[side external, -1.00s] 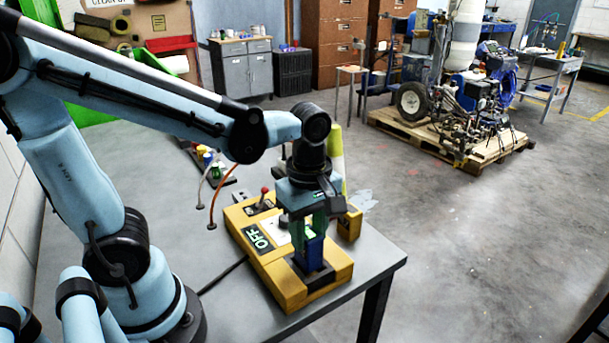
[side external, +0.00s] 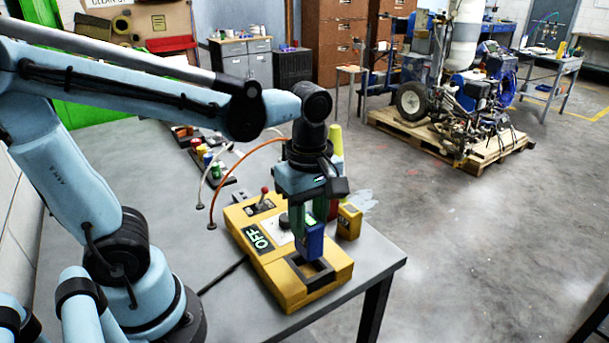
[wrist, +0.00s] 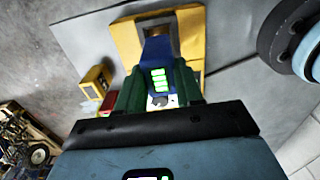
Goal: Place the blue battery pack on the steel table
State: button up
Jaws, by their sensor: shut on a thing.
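The blue battery pack (side external: 311,242) is held upright between the fingers of my gripper (side external: 315,222). It hangs over the yellow charger box (side external: 290,293), just behind the dark square socket (side external: 309,270), which shows empty. In the wrist view the blue pack (wrist: 157,55) sits between the green fingers of my gripper (wrist: 158,88), with lit green bars on its face. The steel table (side external: 378,262) is grey and lies under the box, with bare surface around it.
The yellow box carries a green "OFF" display (side external: 258,238) and a red-tipped lever (side external: 264,191). A small yellow pack (side external: 349,221) stands beside the box at right. Coloured items (side external: 208,160) and curved cables lie at the back left. Bare table lies left of the box and along its front right edge.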

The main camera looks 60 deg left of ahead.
jog(key=w+d+r, duration=0.3)
jog(key=w+d, duration=0.5)
jog(key=d, duration=0.3)
jog(key=shift+w+a+f, duration=1.15)
jog(key=shift+a+f, duration=0.35)
jog(key=shift+f, duration=0.3)
jog(key=shift+w+a+f, duration=1.2)
jog(key=shift+a+f, duration=0.3)
jog(key=shift+f, duration=0.25)
jog(key=shift+w+a+f, duration=1.15)
jog(key=shift+a+f, duration=0.35)
jog(key=shift+f, duration=0.3)
jog(key=shift+f, duration=0.2)
jog(key=o, duration=1)
jog(key=shift+r, duration=0.15)
